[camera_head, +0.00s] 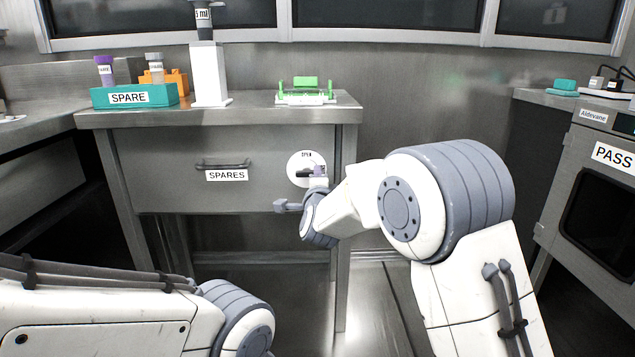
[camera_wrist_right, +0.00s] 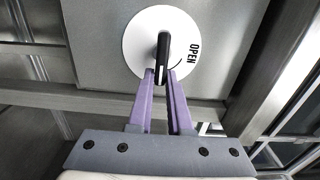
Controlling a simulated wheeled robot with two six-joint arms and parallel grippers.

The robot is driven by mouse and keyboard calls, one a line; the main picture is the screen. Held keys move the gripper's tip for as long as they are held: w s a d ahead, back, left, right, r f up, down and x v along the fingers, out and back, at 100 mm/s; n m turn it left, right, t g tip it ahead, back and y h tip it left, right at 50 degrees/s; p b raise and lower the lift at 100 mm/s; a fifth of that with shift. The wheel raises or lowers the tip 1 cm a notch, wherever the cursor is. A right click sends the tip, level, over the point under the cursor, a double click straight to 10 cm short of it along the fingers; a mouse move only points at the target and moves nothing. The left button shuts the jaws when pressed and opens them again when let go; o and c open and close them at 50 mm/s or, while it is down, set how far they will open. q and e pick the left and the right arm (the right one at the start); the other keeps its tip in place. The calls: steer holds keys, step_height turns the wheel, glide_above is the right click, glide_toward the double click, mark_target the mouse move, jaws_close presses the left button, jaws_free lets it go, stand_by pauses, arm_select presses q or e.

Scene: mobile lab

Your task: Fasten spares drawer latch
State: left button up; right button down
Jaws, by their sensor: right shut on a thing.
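The spares drawer (camera_head: 150,160) is closed under the steel counter, with a bar handle and a SPARES label. Its latch is a round white disc (camera_head: 294,165) with a dark lever, at the drawer's right end. In the wrist view the disc (camera_wrist_right: 136,48) carries the word OPEN beside the black lever (camera_wrist_right: 163,52). My right gripper (camera_wrist_right: 163,78) is shut on the lever's near end with its purple fingers. In the head view my right wrist partly hides the disc. My left arm shows at the lower left; its gripper is out of view.
On the counter (camera_head: 250,108) stand a teal SPARE box (camera_head: 163,97) with vials, a white stand (camera_head: 208,75) and a green-and-white rack (camera_head: 306,93). A cabinet with a PASS label (camera_head: 606,155) stands at the right. The counter leg (camera_head: 345,250) is close beside the latch.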

stand_by(0.3)
steer(key=c, duration=0.8)
jaws_free()
steer(key=shift+c, duration=0.2)
steer(key=s+p, duration=0.3)
steer(key=s, duration=0.7)
steer(key=shift+s, duration=0.25)
